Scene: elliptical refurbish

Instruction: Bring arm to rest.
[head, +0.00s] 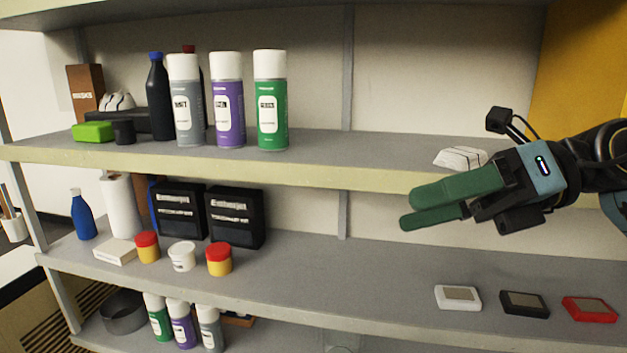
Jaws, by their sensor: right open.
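My right arm (587,160) comes in from the right edge, in front of the shelf unit. My right gripper (431,203) has green fingers that point left, and no object shows between them. It hangs in front of the upper shelf's front edge, above the lower shelf. A white striped object (461,157) on the upper shelf sits just behind the fingers and is partly hidden by them. My left gripper is not in view.
The upper shelf (350,150) holds several spray cans (227,100) at left. The middle shelf (350,270) holds black bins (237,217), small jars (182,257) and, at right, white, black and red devices (524,304). The middle shelf's centre is clear.

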